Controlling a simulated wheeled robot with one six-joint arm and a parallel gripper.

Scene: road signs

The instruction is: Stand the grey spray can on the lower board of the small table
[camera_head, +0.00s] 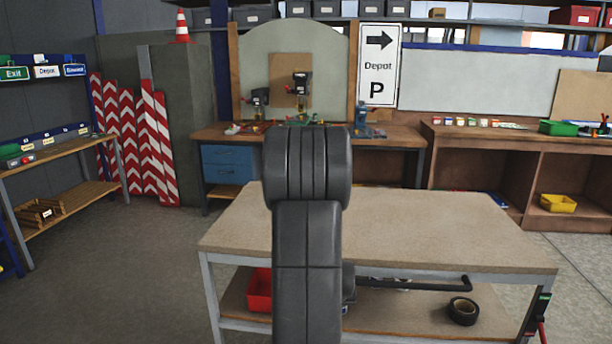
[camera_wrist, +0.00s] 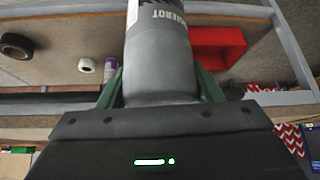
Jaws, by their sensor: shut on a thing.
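The grey spray can (camera_wrist: 160,55) is between the green fingers of my gripper (camera_wrist: 160,86) in the wrist view. The gripper is shut on it. The small table (camera_head: 430,232) stands in front of me in the head view. Its lower board (camera_head: 395,318) is under the top and also shows behind the can in the wrist view (camera_wrist: 62,40). In the head view my arm hides the gripper and can; I cannot tell whether the can touches the board.
A red bin (camera_head: 259,290) sits at the lower board's left and shows in the wrist view (camera_wrist: 216,45). A black tape roll (camera_head: 463,311) lies at its right. A purple-and-white item (camera_wrist: 110,68) is near the board's edge. The tabletop is bare where visible.

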